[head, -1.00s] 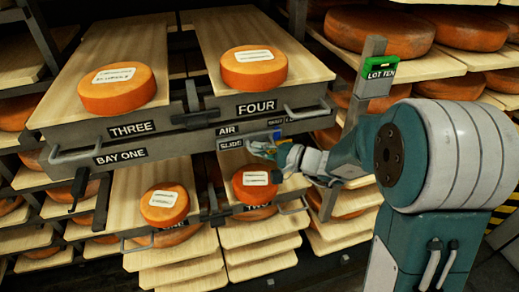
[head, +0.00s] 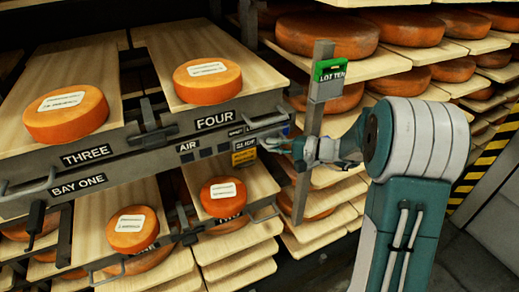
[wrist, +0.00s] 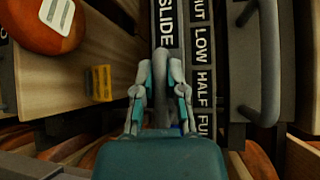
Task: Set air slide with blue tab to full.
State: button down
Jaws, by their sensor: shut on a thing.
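The air slide's strip shows in the wrist view with a SLIDE label (wrist: 166,35) and a scale (wrist: 203,60) reading SHUT, LOW, HALF, FULL, its first word cut off. In the head view the slide is at the right end of the rack's front beam, under tray FOUR. My gripper (head: 283,146) is at that end of the beam. In the wrist view my gripper (wrist: 162,70) is shut, its fingers close together beside the HALF part of the scale. The tab is mostly hidden by the fingers; only a trace of blue shows at them.
Cheese wheels sit on boards THREE (head: 66,113) and FOUR (head: 208,80). A bar handle (wrist: 264,65) is at right.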

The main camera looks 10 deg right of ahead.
jog(key=shift+d+f, duration=0.25)
jog(key=shift+d, duration=0.05)
jog(key=c, duration=0.7)
grip_release()
jog(key=shift+d, duration=0.15)
jog(key=shift+d+r, duration=0.1)
jog(key=shift+d, duration=0.1)
jog(key=v, duration=1.2)
